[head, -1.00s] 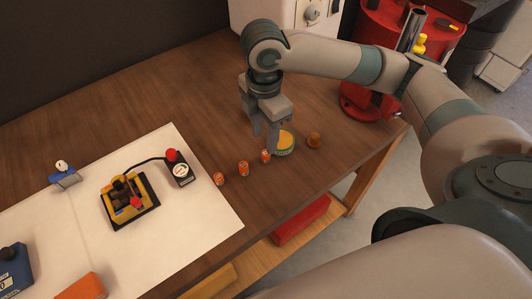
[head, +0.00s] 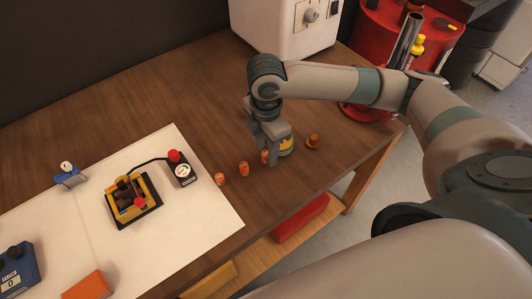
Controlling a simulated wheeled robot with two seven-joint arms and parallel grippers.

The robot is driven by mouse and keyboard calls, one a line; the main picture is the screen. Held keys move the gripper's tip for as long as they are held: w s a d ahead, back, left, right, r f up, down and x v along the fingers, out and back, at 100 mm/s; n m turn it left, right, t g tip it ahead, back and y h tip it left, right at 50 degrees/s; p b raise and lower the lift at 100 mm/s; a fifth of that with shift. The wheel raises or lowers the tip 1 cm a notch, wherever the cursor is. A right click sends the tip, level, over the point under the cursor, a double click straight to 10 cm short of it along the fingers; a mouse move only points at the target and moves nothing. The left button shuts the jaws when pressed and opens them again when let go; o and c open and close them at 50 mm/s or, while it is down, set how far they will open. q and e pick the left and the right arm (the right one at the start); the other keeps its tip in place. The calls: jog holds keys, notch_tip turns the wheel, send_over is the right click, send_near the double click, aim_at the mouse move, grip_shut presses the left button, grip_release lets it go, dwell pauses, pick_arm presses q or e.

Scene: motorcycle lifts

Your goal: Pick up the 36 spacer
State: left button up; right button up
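The left one (head: 219,179) and the middle one (head: 243,168) stand clear. The numbers on the labels are too small to read, so I cannot tell which is the 36 spacer. My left gripper is not in view.
A white mat (head: 205,215) holds a yellow and black fixture (head: 132,200) and a red-button box (head: 182,168). A white machine (head: 284,25) stands behind.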

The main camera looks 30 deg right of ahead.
jog(key=shift+f, duration=0.5)
grip_shut()
jog(key=shift+r, duration=0.15)
